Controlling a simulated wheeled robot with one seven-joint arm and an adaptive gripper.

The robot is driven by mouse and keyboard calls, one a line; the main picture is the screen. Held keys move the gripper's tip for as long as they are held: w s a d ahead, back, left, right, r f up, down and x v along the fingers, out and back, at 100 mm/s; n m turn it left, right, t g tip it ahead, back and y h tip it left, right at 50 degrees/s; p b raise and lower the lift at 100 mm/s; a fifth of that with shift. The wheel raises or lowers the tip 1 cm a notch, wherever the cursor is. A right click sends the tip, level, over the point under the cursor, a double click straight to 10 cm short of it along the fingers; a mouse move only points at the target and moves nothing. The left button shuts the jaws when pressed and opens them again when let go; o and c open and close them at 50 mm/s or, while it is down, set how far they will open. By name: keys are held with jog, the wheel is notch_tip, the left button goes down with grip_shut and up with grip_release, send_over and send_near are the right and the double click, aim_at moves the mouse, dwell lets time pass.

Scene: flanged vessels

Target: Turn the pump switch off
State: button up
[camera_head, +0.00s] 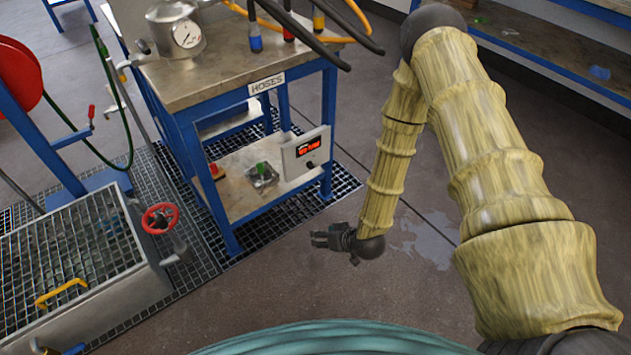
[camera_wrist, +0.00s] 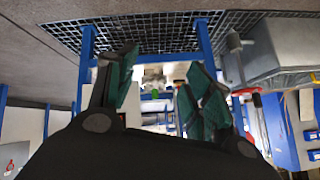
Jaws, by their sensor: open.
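A pale control box (camera_head: 306,152) with a lit red display and a dark knob sits at the right side of the blue bench's lower shelf. Left of it on that shelf is a small metal block with a green handle (camera_head: 262,170). I cannot tell which of these is the pump switch. My gripper (camera_head: 322,238) is apart from them, out over the floor in front of the bench. In the wrist view my gripper (camera_wrist: 160,88) is open and empty. A small green part (camera_wrist: 155,94) shows between its fingers, farther off. The box is not clear there.
The blue bench (camera_head: 190,98) carries a gauged metal vessel (camera_head: 176,32) and hanging hoses (camera_head: 318,38). A red part (camera_head: 216,171) is on the lower shelf's left. A tank with a red handwheel (camera_head: 161,218) stands left. The floor around my gripper is clear.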

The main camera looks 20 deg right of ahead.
jog(key=w+d+f+t+y+b, duration=0.1)
jog(key=w+d+f+t+b, duration=0.15)
jog(key=w+b, duration=0.4)
jog(key=w+d+f+t+b, duration=0.1)
jog(key=w+f+t+b, duration=0.15)
jog(key=w+b, duration=0.35)
jog(key=n+t+y+b, duration=0.15)
jog(key=t+b, duration=0.25)
jog(key=b, duration=0.6)
send_near(313, 167)
jog(key=b+x, duration=0.4)
jog(key=x, duration=0.3)
jog(key=shift+w+a+r, duration=0.1)
jog(key=shift+w+a, duration=0.15)
jog(key=shift+w, duration=0.2)
jog(key=c, duration=1.1)
